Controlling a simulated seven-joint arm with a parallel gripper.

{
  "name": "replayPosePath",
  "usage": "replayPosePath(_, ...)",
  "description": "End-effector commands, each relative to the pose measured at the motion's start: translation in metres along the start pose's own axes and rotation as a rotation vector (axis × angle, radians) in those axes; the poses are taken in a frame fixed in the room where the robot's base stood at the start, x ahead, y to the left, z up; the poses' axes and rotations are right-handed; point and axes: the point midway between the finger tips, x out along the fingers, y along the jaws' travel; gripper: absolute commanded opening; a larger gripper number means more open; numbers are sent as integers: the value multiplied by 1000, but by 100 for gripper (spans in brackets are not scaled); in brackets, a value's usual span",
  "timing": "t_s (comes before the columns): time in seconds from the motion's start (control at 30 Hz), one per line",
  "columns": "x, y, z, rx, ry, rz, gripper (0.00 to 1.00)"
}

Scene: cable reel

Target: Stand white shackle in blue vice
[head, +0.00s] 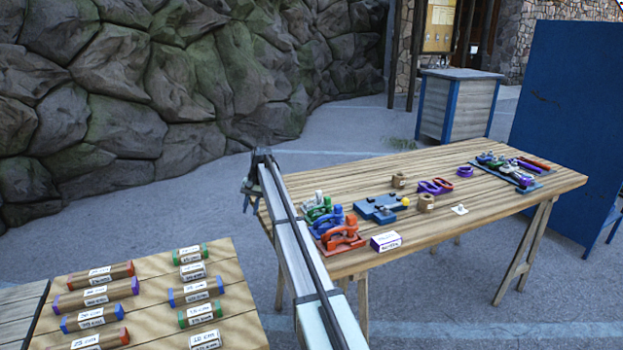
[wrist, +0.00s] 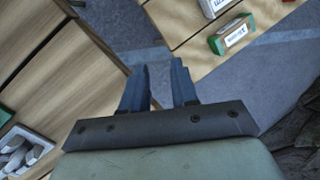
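The blue vice (head: 334,227) stands on the long plank table (head: 440,241), near its left end. A green vice (head: 319,212) is behind it and an orange-red vice (head: 342,238) is in front. I cannot pick out the white shackle with certainty; small coloured pieces crowd a rack (head: 522,179) at the table's far right, too small to tell apart. My gripper (head: 250,190) hangs just off the table's left end, left of the vices. In the wrist view its two fingers (wrist: 158,88) are apart with nothing between them.
A blue block (head: 380,208), a purple-and-white box (head: 385,241) and brown spools (head: 426,202) stand near the vices. A whitish vice-like piece (head: 318,196) is behind the green vice. Another table (head: 150,325) holds labelled blocks. A blue panel (head: 570,120) rises at right.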

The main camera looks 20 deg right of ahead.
Motion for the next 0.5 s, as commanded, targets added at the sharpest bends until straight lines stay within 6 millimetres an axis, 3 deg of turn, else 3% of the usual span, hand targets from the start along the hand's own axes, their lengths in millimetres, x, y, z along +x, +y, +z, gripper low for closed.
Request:
replayPosePath(0.3, -80, 102, -33, 589, 129, 94, 29)
replayPosePath(0.5, -129, 164, -44, 958, 228, 128, 29)
